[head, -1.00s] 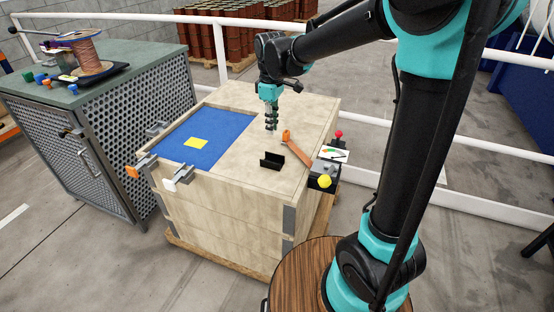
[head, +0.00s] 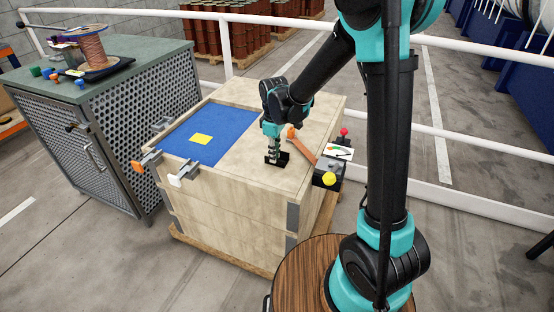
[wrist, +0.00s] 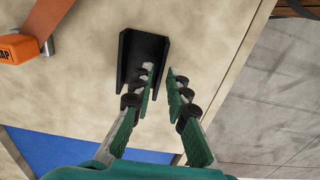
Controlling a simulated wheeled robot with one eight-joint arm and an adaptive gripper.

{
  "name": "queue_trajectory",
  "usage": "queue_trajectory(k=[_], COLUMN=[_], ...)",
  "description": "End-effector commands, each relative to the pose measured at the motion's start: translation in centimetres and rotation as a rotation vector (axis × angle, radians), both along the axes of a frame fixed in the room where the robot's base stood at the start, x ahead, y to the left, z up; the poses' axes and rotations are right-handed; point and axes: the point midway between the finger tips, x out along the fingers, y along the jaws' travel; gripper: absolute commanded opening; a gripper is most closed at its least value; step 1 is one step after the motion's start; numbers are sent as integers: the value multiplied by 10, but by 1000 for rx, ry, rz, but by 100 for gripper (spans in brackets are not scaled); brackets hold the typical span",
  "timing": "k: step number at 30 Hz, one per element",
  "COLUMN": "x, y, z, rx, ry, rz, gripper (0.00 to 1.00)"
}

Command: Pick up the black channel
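The black channel (wrist: 143,52) lies on the wooden crate top, its open side facing up, in the upper middle of the wrist view. In the head view the channel (head: 284,157) is partly hidden by my gripper (head: 272,153). In the wrist view my gripper (wrist: 161,70) is open, with a gap between its two fingers. The left finger overlaps the channel in the picture and the right finger is just beyond its right side. Whether the fingers touch the channel cannot be told.
A blue mat (head: 221,127) with a yellow square (head: 201,139) covers the crate's left part. Clamps (head: 184,173) sit on the crate edge. Bare wood surrounds the channel.

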Motion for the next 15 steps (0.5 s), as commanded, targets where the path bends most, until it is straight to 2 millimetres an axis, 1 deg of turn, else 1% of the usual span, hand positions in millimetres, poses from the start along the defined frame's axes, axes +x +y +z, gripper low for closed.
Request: queue_trajectory(k=[1, 3, 6, 14, 15], x=[1, 0, 0, 0, 0], y=[2, 1, 1, 1, 1], z=[-8, -16, -23, -25, -25], rx=[0, 0, 0, 0, 0], ry=[0, 0, 0, 0, 0], rz=[0, -1, -1, -1, -1], gripper=[16, 16, 16, 16, 12])
